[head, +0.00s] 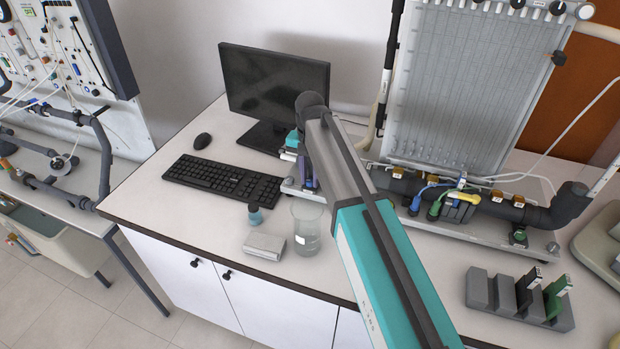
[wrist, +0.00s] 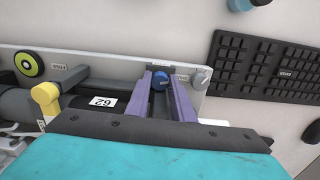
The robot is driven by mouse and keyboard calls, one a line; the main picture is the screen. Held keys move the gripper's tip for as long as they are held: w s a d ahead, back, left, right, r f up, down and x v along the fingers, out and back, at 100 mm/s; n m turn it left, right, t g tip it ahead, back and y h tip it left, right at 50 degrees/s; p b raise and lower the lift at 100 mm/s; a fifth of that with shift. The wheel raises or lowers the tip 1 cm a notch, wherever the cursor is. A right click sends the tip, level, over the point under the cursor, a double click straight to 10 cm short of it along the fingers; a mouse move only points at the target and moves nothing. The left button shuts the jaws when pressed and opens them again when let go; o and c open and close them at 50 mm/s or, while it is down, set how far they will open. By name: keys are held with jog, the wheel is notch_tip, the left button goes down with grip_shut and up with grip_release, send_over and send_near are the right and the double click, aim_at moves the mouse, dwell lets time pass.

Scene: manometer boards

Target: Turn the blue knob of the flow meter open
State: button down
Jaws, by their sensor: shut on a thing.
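The blue knob (wrist: 159,83) shows in the wrist view near the picture's middle, between the two purple fingers of my gripper (wrist: 161,92). The fingers are shut on its sides. The knob sits at the near edge of a light metal base plate (wrist: 110,62). The flow meter's body is mostly hidden behind the fingers, and I cannot read the knob's angle. In the head view my gripper (head: 305,172) reaches down beside the keyboard, largely covered by my arm, and the blue knob cannot be made out there.
A yellow valve handle (wrist: 46,98) on a dark pipe is left of my gripper, and a grey knob (wrist: 200,78) is close on the right.

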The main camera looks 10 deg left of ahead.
jog(key=shift+n+b, duration=0.3)
jog(key=shift+n, duration=1.2)
jog(key=c, duration=1.5)
grip_release()
jog(key=shift+c, duration=0.2)
